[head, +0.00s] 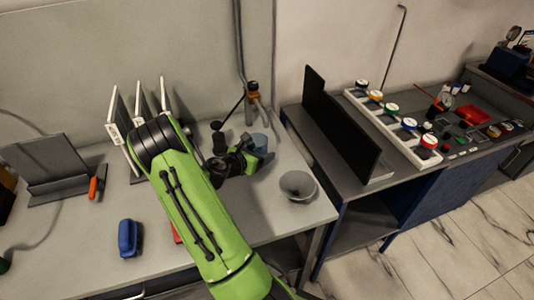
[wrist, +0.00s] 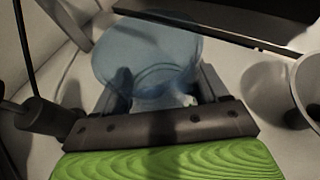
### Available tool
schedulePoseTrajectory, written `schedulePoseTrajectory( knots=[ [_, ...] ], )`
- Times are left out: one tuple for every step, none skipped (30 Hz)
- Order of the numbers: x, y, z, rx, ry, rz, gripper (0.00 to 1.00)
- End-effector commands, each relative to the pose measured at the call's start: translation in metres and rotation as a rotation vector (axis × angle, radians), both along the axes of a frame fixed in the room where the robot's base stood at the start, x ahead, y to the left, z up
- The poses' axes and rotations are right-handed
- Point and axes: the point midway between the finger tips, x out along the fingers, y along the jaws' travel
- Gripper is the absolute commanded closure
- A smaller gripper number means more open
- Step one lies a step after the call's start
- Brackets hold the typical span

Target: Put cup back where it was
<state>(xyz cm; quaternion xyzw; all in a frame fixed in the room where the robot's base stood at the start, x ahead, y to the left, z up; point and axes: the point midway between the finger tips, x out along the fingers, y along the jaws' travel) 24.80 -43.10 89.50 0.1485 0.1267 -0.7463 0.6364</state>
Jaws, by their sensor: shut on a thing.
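The cup (head: 260,141) is pale blue and see-through. In the head view it shows just past my gripper (head: 250,153), near the right end of the grey bench. In the wrist view the cup (wrist: 145,52) fills the space between and beyond the two fingers of my gripper (wrist: 160,95), which is shut on it. The cup's lower part is partly hidden by the fingers. I cannot tell whether its base touches the bench.
A grey bowl (head: 298,185) stands to the right, near the bench's corner. A dark upright post (head: 219,142) and an amber bottle (head: 252,90) stand close by. A blue object (head: 128,238) lies at the left. A black panel (head: 340,130) stands on the right-hand table.

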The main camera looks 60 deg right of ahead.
Motion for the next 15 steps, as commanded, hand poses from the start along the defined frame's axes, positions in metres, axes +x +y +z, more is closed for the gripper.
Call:
schedulePoseTrajectory(
  knots=[
    [-0.003, -0.014, 0.000, -0.003, -0.004, -0.005, 0.57],
    [-0.004, -0.021, 0.000, -0.003, -0.004, -0.004, 0.57],
    [-0.005, -0.029, 0.000, -0.002, -0.003, -0.003, 0.57],
    [-0.006, -0.035, 0.000, -0.001, -0.003, -0.003, 0.57],
    [-0.006, -0.039, -0.001, -0.001, -0.003, -0.002, 0.57],
    [-0.007, -0.044, -0.001, 0.000, -0.001, -0.001, 0.57],
    [-0.007, -0.047, -0.001, -0.001, -0.001, 0.000, 0.57],
    [-0.007, -0.049, -0.002, 0.000, 0.000, 0.001, 0.57],
    [-0.008, -0.050, -0.005, 0.000, 0.001, 0.002, 0.57],
    [-0.008, -0.050, -0.010, 0.001, 0.002, 0.002, 0.57],
    [-0.008, -0.050, -0.015, 0.002, 0.003, 0.002, 0.57],
    [-0.008, -0.049, -0.024, 0.003, 0.002, 0.002, 0.57],
    [-0.008, -0.049, -0.030, 0.003, 0.003, 0.002, 0.57],
    [-0.007, -0.049, -0.035, 0.002, 0.003, 0.002, 0.57],
    [-0.007, -0.049, -0.038, 0.002, 0.002, 0.002, 0.57]
  ],
)
